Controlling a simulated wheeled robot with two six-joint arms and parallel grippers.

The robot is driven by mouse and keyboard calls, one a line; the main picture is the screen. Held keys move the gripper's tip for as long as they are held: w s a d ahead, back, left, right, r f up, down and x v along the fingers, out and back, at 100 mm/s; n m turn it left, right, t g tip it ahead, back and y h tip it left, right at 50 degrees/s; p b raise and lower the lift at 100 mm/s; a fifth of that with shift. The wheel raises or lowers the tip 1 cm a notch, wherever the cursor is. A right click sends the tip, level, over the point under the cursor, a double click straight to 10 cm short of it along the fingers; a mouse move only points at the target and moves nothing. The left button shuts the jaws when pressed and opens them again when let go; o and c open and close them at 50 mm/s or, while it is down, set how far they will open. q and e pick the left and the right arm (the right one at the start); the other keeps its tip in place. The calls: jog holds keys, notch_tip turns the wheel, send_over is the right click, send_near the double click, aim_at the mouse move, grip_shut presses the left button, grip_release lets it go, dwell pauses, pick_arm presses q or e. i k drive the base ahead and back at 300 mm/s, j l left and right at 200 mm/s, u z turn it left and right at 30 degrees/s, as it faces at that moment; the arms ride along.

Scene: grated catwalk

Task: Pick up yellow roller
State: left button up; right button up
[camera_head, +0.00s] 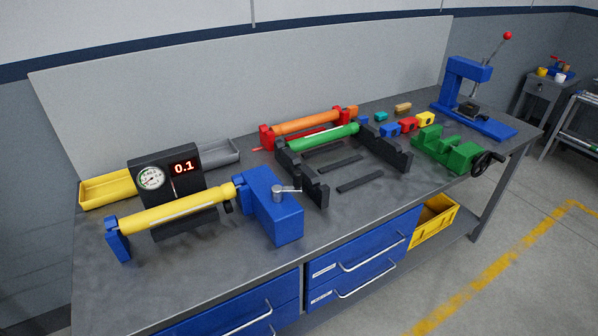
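The yellow roller (180,208) lies roughly level near the left end of the workbench. Its left end rests at a small blue support (117,239) and its right end meets a larger blue block (270,207) with a grey handle on top. A black gauge unit (167,179) with a round dial and a red "0.1" display stands behind the roller. Neither of my grippers is in view.
A green roller (323,137) and an orange roller (308,122) lie on stands at mid-bench. A green vise (450,148) and a blue press (467,92) stand at right. Yellow (107,188) and grey bins are at the back left. The bench's front left (200,275) is clear.

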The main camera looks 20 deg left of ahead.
aim_at(154, 217)
jog(key=u, duration=1.4)
